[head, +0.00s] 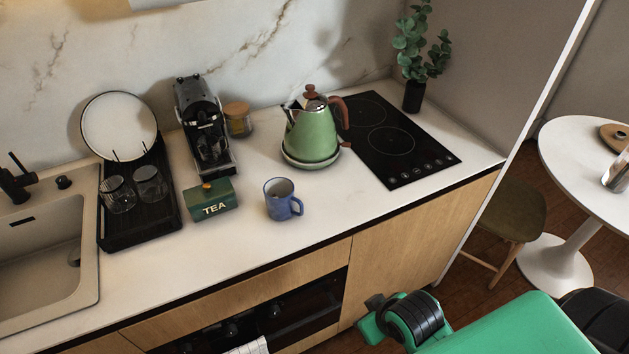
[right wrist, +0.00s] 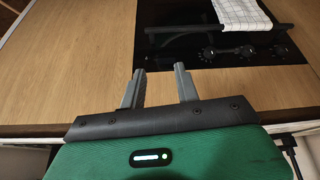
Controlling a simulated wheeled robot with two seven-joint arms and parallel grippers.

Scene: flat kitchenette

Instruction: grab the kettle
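The green kettle (head: 312,133) stands upright on its base on the white countertop, left of the black cooktop. It has a brown handle on its right side and a brown lid knob. My right arm is low at the bottom right of the head view, in front of the cabinets and well apart from the kettle; its fingers are not clear there. In the right wrist view my right gripper (right wrist: 159,88) shows two grey fingers spread apart with nothing between them, facing the wooden cabinet fronts and oven. The kettle is not in the wrist view. My left gripper is in neither view.
A blue mug (head: 281,201) and a green tea box (head: 211,200) stand in front and left of the kettle. A coffee machine (head: 203,128) and jar (head: 238,119) are behind. The cooktop (head: 388,143) is bare. A towel (right wrist: 241,15) hangs at the oven.

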